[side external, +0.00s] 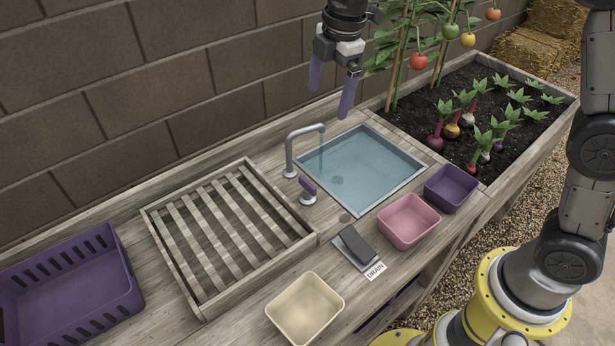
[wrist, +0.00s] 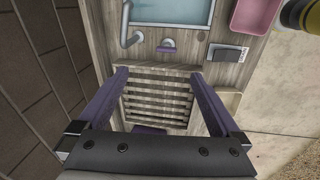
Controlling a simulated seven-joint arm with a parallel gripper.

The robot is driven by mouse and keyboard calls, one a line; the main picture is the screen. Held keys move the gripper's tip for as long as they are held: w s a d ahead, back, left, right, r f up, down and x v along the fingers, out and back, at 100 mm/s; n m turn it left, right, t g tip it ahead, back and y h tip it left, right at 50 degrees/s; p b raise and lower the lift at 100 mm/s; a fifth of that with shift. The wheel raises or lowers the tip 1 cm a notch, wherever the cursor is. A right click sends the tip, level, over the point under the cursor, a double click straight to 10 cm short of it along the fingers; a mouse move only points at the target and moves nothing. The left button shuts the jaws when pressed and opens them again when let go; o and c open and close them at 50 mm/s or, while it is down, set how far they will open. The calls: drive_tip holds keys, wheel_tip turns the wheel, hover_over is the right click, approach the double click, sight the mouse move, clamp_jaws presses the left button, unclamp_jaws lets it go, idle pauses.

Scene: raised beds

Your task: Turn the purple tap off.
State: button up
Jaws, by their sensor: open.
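The purple tap handle (side external: 308,186) stands on a small metal base on the wooden counter, beside the grey curved spout (side external: 290,152). A bluish stream falls from the spout into the sink basin (side external: 372,165), which holds water. The handle also shows in the wrist view (wrist: 167,45), beyond my fingertips, with the spout (wrist: 127,30) to its left. My gripper (side external: 332,88) is open and empty, high above the back of the sink, with two purple fingers pointing down.
A slatted wooden rack (side external: 228,232) lies left of the tap. A purple crate (side external: 122,262), cream tub (side external: 305,308), pink tub (side external: 409,221) and purple tub (side external: 451,188) stand around. A drain pedal (side external: 355,247) is in front. A brick wall (side external: 150,90) runs behind; planted soil is right.

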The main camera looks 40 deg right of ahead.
drive_tip(key=g, duration=0.2)
hover_over(308, 182)
wheel_tip(308, 182, down, 9)
drive_tip(key=shift+n, duration=0.3)
wheel_tip(308, 182, down, 14)
drive_tip(key=shift+w+r, duration=0.1)
drive_tip(key=shift+r, duration=0.1)
drive_tip(key=c, duration=1.3)
